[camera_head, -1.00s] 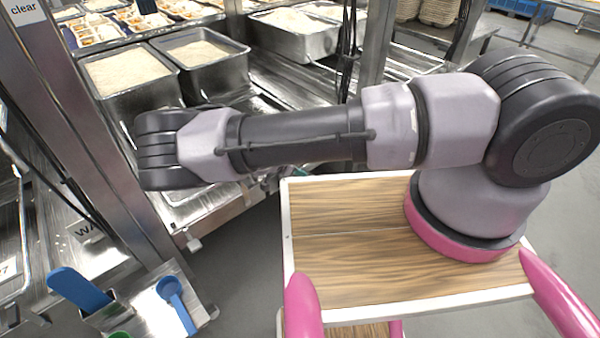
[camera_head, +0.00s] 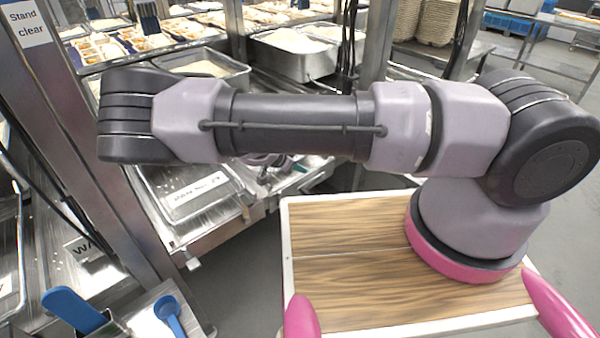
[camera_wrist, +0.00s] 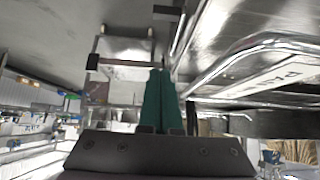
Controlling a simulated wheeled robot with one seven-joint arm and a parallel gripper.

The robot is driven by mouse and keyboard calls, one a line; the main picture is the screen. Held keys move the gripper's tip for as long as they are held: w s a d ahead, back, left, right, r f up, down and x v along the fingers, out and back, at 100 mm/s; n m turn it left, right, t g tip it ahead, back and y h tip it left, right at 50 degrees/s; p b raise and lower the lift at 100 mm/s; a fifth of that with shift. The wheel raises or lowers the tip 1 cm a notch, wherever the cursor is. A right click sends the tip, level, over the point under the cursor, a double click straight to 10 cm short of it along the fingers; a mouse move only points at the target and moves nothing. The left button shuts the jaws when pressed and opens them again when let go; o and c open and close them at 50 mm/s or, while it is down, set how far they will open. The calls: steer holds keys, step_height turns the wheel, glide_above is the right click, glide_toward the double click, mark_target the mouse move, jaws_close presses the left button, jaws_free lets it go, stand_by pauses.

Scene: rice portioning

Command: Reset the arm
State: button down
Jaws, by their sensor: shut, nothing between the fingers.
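My gripper (camera_wrist: 160,75) shows in the wrist view as two teal fingers pressed together, with nothing between them. It points over a grey floor, left of a metal tray with a label. In the head view my arm (camera_head: 295,125) stretches across the picture from its pink-ringed base at the right to a dark joint at the left. The arm mostly hides the gripper in that view. I cannot make out the fingers clearly there.
A labelled metal tray (camera_head: 190,192) lies on the steel bench below the arm. Steel tubs of rice (camera_head: 290,38) stand behind. A steel post (camera_head: 75,130) rises at the left. Blue scoops (camera_head: 75,308) sit at lower left. Open floor (camera_head: 240,260) lies between bench and wooden top (camera_head: 345,280).

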stand_by(0.3)
steer(key=s+d+r+n+g+y, duration=0.1)
steer(key=d+r+y, duration=0.15)
steer(key=r, duration=0.95)
steer(key=s+d+r+g+y, duration=0.15)
steer(key=r+y, duration=0.25)
steer(key=r, duration=0.7)
steer(key=s+d+r+n+g+y, duration=0.1)
steer(key=d+r+g+y, duration=0.15)
steer(key=r, duration=0.95)
steer(key=s+d+r+n+t, duration=0.2)
steer(key=s+d+r, duration=0.4)
steer(key=r, duration=0.3)
steer(key=s+d+r+n+t, duration=0.2)
steer(key=s+d+r+t, duration=0.3)
steer(key=s+r, duration=0.4)
steer(key=shift+d+r+n, duration=0.3)
steer(key=shift+d+r, duration=0.15)
